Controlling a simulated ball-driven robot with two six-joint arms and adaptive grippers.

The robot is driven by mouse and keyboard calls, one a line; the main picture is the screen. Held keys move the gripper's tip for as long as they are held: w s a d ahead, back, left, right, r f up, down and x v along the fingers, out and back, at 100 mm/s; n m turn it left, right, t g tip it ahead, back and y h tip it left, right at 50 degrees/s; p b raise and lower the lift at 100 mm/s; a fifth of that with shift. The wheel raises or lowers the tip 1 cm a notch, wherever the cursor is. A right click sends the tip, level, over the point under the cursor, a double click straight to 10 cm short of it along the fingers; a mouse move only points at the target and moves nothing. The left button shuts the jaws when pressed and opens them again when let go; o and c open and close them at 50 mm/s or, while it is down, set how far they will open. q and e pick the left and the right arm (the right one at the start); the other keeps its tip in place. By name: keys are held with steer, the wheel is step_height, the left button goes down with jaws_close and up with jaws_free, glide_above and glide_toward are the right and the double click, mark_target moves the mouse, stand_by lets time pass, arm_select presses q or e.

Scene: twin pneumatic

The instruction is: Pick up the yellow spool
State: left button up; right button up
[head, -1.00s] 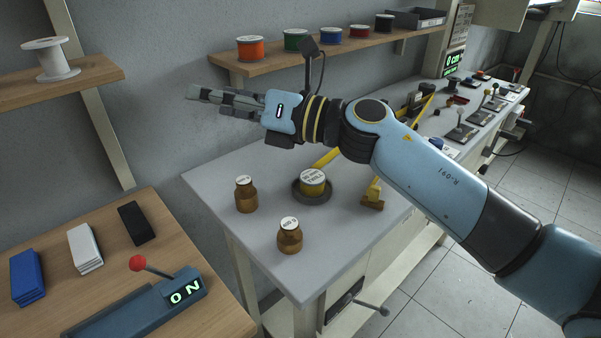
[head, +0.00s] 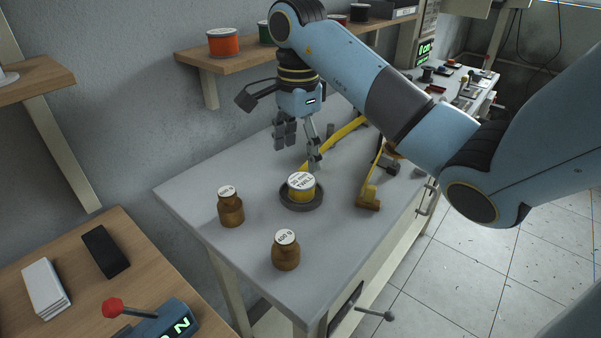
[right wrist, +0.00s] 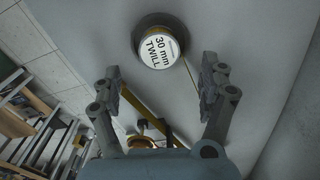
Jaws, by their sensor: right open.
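The yellow spool (head: 301,187) stands upright in a dark round dish (head: 287,204) on the grey bench. Its white top label reads "30 mm TWILL". In the right wrist view the spool (right wrist: 159,49) is at the top centre, beyond the fingertips and between their lines. My right gripper (head: 299,150) points down, open and empty, above and behind the spool in the head view. Its two fingers also show spread apart in the right wrist view (right wrist: 160,78). A yellow band runs from near the spool toward the back of the bench. My left gripper is in neither view.
Two brown weights, one at left (head: 231,208) and one in front (head: 285,250), stand near the spool. A yellow-brown stand (head: 369,196) is to its right. A shelf (head: 235,57) with several spools hangs on the wall behind.

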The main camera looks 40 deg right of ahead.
mark_target(301, 180)
step_height(301, 180, down, 3)
steer(key=shift+f+b, duration=0.1)
steer(key=shift+b, duration=0.85)
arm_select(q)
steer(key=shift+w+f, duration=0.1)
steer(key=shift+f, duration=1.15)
arm_select(e)
steer(key=shift+s+d+f, duration=0.1)
steer(key=shift+d+f, duration=0.05)
steer(key=shift+f, duration=0.95)
steer(key=shift+d+f, duration=0.1)
steer(key=shift+f, duration=0.95)
steer(key=c, duration=1.5)
jaws_close()
steer(key=shift+r, duration=0.15)
